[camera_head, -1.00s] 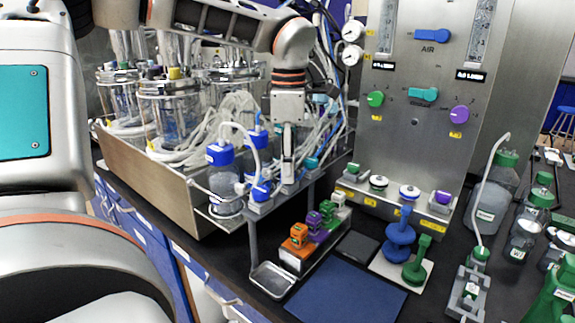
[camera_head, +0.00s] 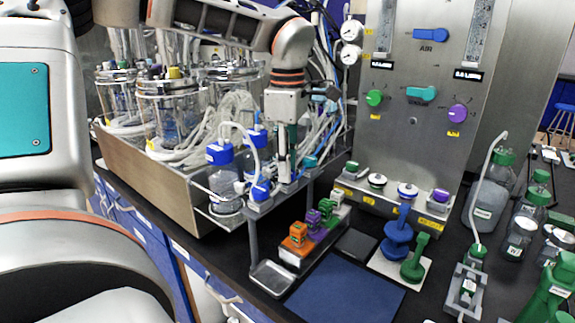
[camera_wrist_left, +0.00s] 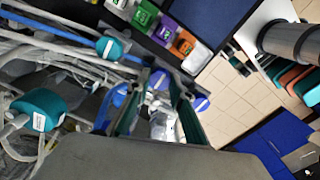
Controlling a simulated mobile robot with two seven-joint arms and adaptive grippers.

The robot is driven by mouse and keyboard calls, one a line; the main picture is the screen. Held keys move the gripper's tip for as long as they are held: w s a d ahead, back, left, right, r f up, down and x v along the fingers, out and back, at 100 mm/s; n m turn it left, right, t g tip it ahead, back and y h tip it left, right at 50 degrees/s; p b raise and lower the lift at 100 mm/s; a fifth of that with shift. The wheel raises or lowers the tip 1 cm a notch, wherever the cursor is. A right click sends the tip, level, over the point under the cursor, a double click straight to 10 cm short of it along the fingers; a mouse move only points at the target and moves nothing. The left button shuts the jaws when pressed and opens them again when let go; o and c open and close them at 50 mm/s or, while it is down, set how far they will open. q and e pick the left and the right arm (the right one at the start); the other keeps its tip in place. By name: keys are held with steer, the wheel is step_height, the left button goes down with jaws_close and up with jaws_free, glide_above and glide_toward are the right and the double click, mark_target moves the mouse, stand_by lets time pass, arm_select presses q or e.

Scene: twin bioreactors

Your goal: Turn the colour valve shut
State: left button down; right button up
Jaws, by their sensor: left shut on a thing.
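My left gripper (camera_head: 284,178) points down at the small metal stand beside the steel tray. It is shut on a small fitting with blue and pale parts, mostly hidden by the fingers; in the left wrist view the fitting (camera_wrist_left: 158,108) shows between the dark green finger pads. I cannot tell for certain that it is the colour valve, nor its angle. On the upright steel panel are a blue lever (camera_head: 431,35) and a teal lever (camera_head: 421,93), both lying about level, plus a green knob (camera_head: 374,98) and a purple knob (camera_head: 457,113). My right gripper is not in view.
Blue-capped bottles (camera_head: 220,154) and loose tubing crowd the gripper's left side. Glass reactors (camera_head: 168,110) stand in the steel tray (camera_head: 150,170). Orange, purple and green blocks (camera_head: 298,233) stand in front of the panel. A blue mat (camera_head: 345,292) lies bare at the front.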

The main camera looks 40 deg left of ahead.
arm_select(q)
steer(key=c, duration=1.8)
jaws_free()
step_height(320, 180, up, 12)
steer(key=shift+r, duration=0.1)
